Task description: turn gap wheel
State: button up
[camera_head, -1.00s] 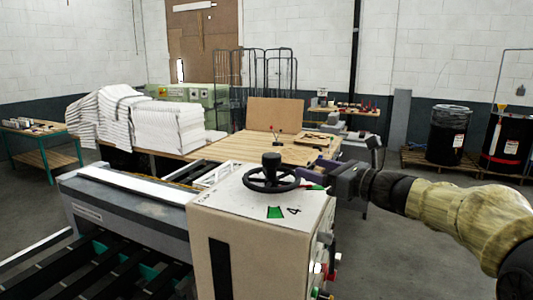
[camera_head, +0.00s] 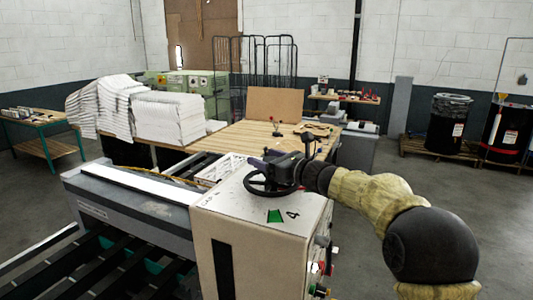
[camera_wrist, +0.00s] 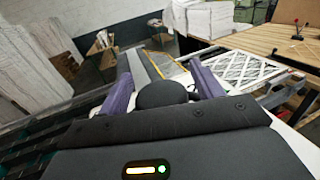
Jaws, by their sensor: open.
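The gap wheel (camera_head: 262,183) is a black handwheel lying flat on top of the beige machine housing (camera_head: 240,208), which is marked with a 4 and a green patch. My gripper (camera_head: 268,160) is over the wheel, reaching in from the right, and hides its upright knob in the head view. In the wrist view the round black knob (camera_wrist: 162,94) sits between the two purple fingers of my gripper (camera_wrist: 162,88). The fingers are apart, with a visible gap on each side of the knob. The wheel rim is hidden in the wrist view.
A white-framed filter (camera_head: 222,170) lies behind the housing, also seen in the wrist view (camera_wrist: 245,68). A wooden table (camera_head: 235,138) with stacked white filters (camera_head: 168,120) stands behind. Coloured buttons (camera_head: 317,267) are on the housing's right side. Open floor lies to the right.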

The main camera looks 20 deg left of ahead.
jog(key=c, duration=1.4)
jog(key=shift+w+r+n+g+p, duration=0.1)
jog(key=shift+r+n+g+p, duration=0.15)
jog(key=shift+g+p, duration=0.35)
